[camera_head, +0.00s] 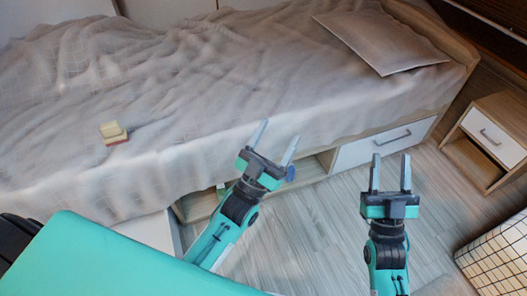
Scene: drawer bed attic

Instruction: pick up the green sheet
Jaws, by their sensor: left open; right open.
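No green sheet is clearly visible. A small green patch (221,189) shows at the open shelf under the bed, just left of my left gripper, partly hidden by it; I cannot tell whether it is the sheet. My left gripper (279,131) is open and empty, its fingers pointing up in the picture, in front of the bed's side. My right gripper (391,158) is open and empty above the floor, in front of the white drawer. A small blue round thing (291,173) shows beside the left gripper's base.
The bed has a crumpled pale blanket (190,90), a pillow (378,40) and a small yellow-and-red block (113,132). A white drawer (385,144) is shut below. A nightstand (492,135) and checkered basket (500,258) stand right. Wooden floor (310,235) lies clear between.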

